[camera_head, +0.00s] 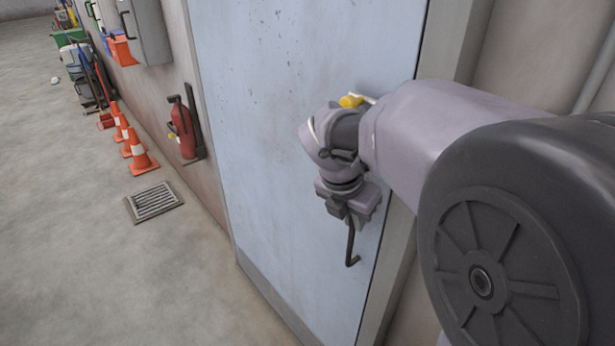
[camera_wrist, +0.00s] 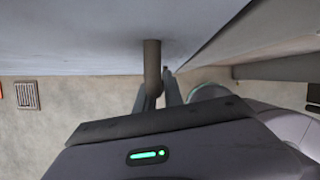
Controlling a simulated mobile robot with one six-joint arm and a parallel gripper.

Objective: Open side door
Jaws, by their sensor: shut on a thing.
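The side door (camera_head: 275,130) is a pale blue, slightly speckled panel in the middle of the head view. It appears flush with its frame. Its dark door handle (camera_head: 351,247) is near the right edge, with a bent lower end showing below my gripper (camera_head: 350,218). In the wrist view the handle's post (camera_wrist: 152,62) runs from the door surface (camera_wrist: 80,40) to my gripper's fingers (camera_wrist: 160,98). My gripper is shut on the handle. The fingers and the body of my gripper hide part of the handle.
A red fire extinguisher (camera_head: 183,128) hangs on the wall left of the door. Orange cones (camera_head: 138,155) and a floor grate (camera_head: 154,201) are farther left. The grey door frame (camera_head: 437,40) is close on the right.

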